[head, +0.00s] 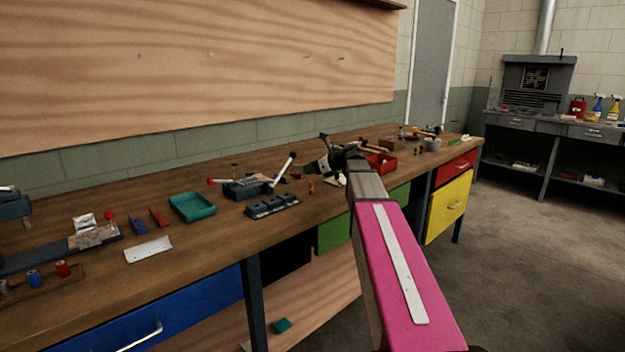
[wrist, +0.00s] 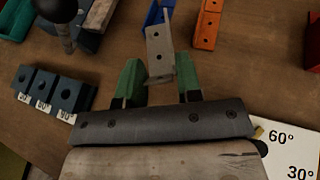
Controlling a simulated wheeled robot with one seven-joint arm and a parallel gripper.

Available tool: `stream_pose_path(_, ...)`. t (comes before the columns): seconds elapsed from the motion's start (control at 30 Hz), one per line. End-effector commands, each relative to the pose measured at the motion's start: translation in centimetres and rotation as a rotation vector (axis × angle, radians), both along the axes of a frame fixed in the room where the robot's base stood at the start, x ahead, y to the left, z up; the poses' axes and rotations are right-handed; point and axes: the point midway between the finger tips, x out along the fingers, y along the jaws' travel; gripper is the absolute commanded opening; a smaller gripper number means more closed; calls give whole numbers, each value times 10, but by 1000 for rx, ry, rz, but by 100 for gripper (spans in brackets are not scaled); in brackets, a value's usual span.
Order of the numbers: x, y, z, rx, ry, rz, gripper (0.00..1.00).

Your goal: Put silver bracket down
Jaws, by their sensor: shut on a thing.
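The silver bracket (wrist: 159,50) shows in the wrist view as a pale metal piece with holes, bent at its near end. My gripper (wrist: 160,82) has green fingers, one on each side of the bracket's near end, and is shut on it. The bracket is over the brown workbench (wrist: 105,130). I cannot tell how high it is above the top. In the head view my gripper (head: 318,167) is over the middle of the bench (head: 340,207), and the bracket is too small to make out clearly there.
In the wrist view, dark angle blocks (wrist: 45,90) stand left, a blue piece (wrist: 153,14) and orange piece (wrist: 207,22) lie ahead, and a white angle card (wrist: 285,150) lies right. In the head view, a teal tray (head: 192,207) and red bin (head: 382,163) stand on the bench.

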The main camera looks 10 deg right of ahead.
Motion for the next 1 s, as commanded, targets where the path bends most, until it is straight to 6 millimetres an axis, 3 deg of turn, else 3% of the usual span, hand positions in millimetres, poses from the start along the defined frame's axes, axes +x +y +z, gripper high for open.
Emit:
stream_pose_path(0.43, 0, 0, -44, 1, 1, 0, 9)
stream_pose_path(0.8, 0, 0, -48, 0, 0, 0, 9)
stream_pose_path(0.83, 0, 0, -47, -1, -1, 0, 39)
stream_pose_path(0.9, 0, 0, -47, -1, -1, 0, 58)
stream_pose_path(1.0, 0, 0, -47, -1, -1, 0, 58)
